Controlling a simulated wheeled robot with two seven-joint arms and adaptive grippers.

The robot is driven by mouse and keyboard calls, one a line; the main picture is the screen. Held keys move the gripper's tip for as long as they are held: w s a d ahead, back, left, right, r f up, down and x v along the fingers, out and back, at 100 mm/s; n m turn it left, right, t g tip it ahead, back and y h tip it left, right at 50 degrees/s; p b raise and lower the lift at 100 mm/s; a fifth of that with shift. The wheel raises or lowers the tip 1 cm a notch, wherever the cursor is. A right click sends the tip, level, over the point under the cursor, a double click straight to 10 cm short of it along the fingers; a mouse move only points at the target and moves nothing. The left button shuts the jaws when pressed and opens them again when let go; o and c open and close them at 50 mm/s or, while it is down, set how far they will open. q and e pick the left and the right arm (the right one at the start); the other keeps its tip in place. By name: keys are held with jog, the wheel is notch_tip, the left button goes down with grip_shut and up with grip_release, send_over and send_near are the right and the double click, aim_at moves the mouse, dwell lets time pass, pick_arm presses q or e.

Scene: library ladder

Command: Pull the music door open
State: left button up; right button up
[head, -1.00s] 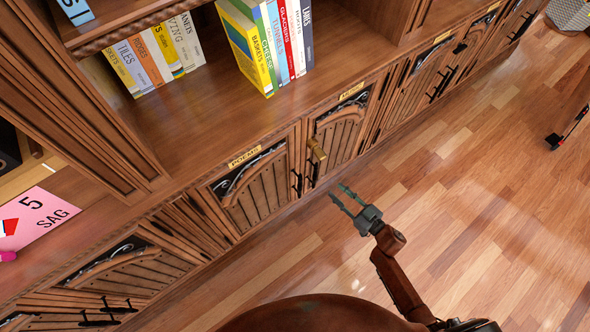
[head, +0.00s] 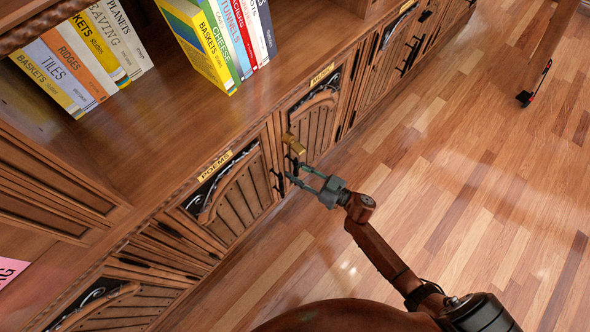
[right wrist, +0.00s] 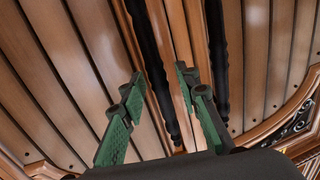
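The music door (head: 318,122) is a shut wooden panel under a yellow MUSIC label (head: 322,74) in the head view. My right gripper (head: 297,174) is open at its left edge, in front of the paired black handles. In the right wrist view, the music door's black bar handle (right wrist: 152,65) runs between my two open green fingertips (right wrist: 160,90). A second black handle (right wrist: 217,60) lies outside the right finger. I cannot tell whether either finger touches a handle. My left gripper is out of view.
A brass latch (head: 293,143) sits just above my gripper at the door edge. The POEMS door (head: 241,202) is shut to the left. Books (head: 203,45) stand on the shelf above.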

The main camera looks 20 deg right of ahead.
jog(key=shift+c, duration=0.6)
grip_shut()
